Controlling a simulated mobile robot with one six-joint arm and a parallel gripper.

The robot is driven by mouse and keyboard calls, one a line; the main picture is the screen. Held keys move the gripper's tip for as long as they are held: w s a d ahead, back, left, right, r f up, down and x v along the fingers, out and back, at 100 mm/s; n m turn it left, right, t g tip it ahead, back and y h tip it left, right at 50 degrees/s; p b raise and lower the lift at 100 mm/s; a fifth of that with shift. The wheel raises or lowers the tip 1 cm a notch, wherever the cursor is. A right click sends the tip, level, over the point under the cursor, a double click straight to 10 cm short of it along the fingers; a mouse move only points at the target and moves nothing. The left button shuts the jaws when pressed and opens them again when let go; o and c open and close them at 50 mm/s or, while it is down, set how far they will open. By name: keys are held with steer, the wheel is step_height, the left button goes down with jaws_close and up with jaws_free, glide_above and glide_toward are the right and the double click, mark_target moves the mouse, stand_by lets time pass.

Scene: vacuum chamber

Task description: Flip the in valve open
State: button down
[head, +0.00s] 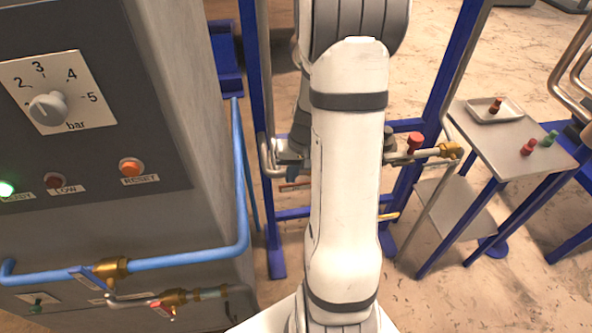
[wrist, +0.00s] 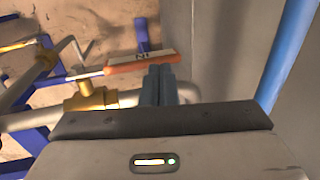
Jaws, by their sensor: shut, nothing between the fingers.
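In the wrist view, the in valve has a brass body (wrist: 88,98) on a pale pipe. Its lever has an orange-red grip (wrist: 139,64) with a white tag that seems to read IN. The lever runs from above the brass body to the right, slightly rising, roughly along the pipe in the picture. My gripper (wrist: 158,72) is shut and empty. Its fingertips are right at the near side of the grip, close to its right end; I cannot tell whether they touch it. In the head view my arm hides the fingertips and most of the valve.
A grey wall and a blue pipe (wrist: 288,58) are close on the right in the wrist view. In the head view, a control cabinet (head: 190,130) stands left, a blue frame (head: 452,75) surrounds the piping, and a small table (head: 485,143) stands right.

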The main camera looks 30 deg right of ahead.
steer(key=w+a+r+v, duration=0.1)
steer(key=a+v, duration=0.2)
steer(key=v, duration=1)
steer(key=s+a+r+n+t+h, duration=0.2)
steer(key=s+a+r+n, duration=0.2)
steer(key=s+a, duration=0.8)
steer(key=shift+s+a+r, duration=0.4)
steer(key=shift+a+r, duration=0.25)
steer(key=shift+r, duration=0.3)
